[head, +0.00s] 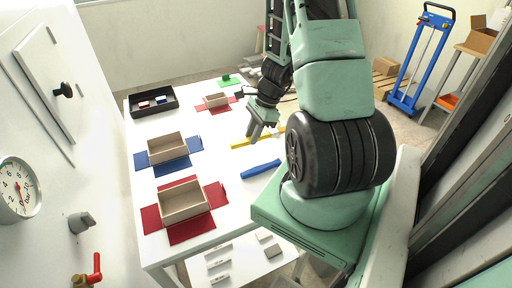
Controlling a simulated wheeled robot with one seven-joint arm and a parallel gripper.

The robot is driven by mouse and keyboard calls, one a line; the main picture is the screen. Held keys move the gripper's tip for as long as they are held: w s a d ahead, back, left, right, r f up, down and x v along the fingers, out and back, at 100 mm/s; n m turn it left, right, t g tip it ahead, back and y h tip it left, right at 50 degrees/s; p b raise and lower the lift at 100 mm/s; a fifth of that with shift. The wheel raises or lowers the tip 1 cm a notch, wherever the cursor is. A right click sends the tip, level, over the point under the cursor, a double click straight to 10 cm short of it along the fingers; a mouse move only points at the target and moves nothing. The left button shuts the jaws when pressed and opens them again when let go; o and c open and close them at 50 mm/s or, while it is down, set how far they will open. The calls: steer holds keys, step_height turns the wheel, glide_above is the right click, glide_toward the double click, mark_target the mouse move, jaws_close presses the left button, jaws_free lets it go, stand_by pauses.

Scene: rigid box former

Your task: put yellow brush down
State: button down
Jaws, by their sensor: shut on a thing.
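The yellow brush (239,144) is a thin yellow bar at the right side of the white table. My gripper (254,138) is over its middle and shut on it, fingers pointing down. The fingers hide part of the brush, and its ends show on both sides. The brush looks at or close to the table top; I cannot tell whether it touches. A blue brush (261,169) lies on the table just in front of it, apart from it.
The white table (222,172) holds beige boxes on red wrap (185,203), blue wrap (167,150) and, farther back, red wrap (216,101). A black tray (153,103) with small red and blue pieces stands back left. A green item (229,80) lies at the back.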

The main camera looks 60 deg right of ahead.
mark_target(253, 154)
steer(key=shift+f, duration=2.8)
steer(key=shift+f, duration=0.1)
steer(key=c, duration=1.3)
jaws_free()
steer(key=shift+o, duration=0.2)
